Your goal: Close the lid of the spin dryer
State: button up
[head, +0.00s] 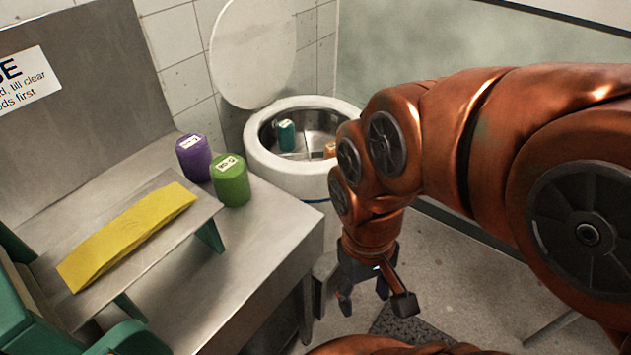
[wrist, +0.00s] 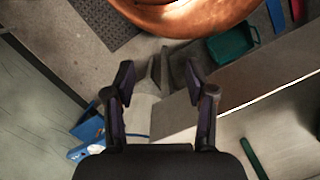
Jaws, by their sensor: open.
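The spin dryer (head: 318,184) is a white round tub at the back, beside the far end of the metal bench. Its round white lid (head: 252,50) stands raised against the tiled wall, so the mouth is open. Inside the tub are a teal spool-like item (head: 287,136) and part of an orange item (head: 330,149). My arm covers the tub's right side. My gripper (head: 374,300) points down over the floor, in front of and below the tub, apart from the lid. In the wrist view my gripper (wrist: 160,82) has its fingers spread, with nothing held between them.
The metal bench (head: 275,225) holds a purple spool (head: 194,157), a green spool (head: 231,180) and a sloped board with a yellow cloth (head: 128,236). A dark textured mat (head: 402,325) lies on the floor. A green tray (wrist: 232,48) shows in the wrist view.

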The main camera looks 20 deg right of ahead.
aim_at(254, 42)
jog(key=z, duration=1.8)
jog(key=i, duration=2.85)
jog(key=u, duration=2.3)
jog(key=i, duration=0.15)
jog(key=u, duration=1.65)
